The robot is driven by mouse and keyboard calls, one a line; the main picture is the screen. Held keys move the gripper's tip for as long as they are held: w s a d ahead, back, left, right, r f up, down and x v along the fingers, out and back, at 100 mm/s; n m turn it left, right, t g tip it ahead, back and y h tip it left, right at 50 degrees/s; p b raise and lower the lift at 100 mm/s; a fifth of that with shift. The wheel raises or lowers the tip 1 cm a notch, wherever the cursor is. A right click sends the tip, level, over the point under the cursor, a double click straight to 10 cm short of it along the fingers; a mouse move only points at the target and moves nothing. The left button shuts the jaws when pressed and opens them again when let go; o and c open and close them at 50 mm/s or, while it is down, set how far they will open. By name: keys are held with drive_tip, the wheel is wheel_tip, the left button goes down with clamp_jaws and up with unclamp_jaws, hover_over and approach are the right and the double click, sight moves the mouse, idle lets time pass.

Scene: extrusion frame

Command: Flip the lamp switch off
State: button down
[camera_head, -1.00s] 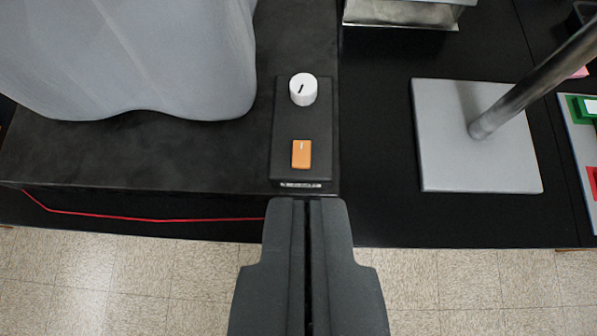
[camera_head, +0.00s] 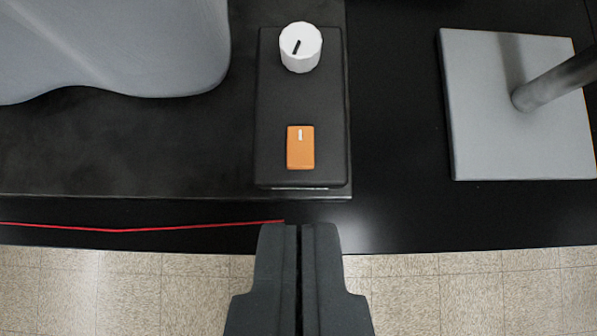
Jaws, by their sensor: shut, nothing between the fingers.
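The orange rocker switch (camera_head: 300,148) sits on the near half of a black control box (camera_head: 275,100). A white mark shows on its far end. A white round knob (camera_head: 301,47) with a dark pointer line stands on the far half of the same box. My gripper (camera_head: 299,226) is shut and empty. Its tips are just in front of the box's near edge in the picture, in line with the switch and apart from it. Their height above the table is hard to tell. The lamp itself is not clearly identifiable.
A large grey draped shape (camera_head: 120,45) stands left of the box on a dark raised slab (camera_head: 120,150). A grey square plate (camera_head: 480,130) with a slanting metal post (camera_head: 555,85) is at the right. A red line (camera_head: 130,230) runs along the front. Tiled floor lies nearest.

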drive_tip(key=shift+f, duration=0.1)
hover_over(296, 143)
drive_tip(key=s, duration=0.2)
wheel_tip(296, 143, down, 8)
drive_tip(key=shift+r+p, duration=0.1)
drive_tip(key=shift+p, duration=0.2)
drive_tip(key=shift+s+f, duration=0.15)
drive_tip(key=shift+f, duration=0.85)
drive_tip(key=shift+s+f, duration=0.1)
drive_tip(key=shift+f, duration=0.85)
drive_tip(key=shift+a, duration=0.1)
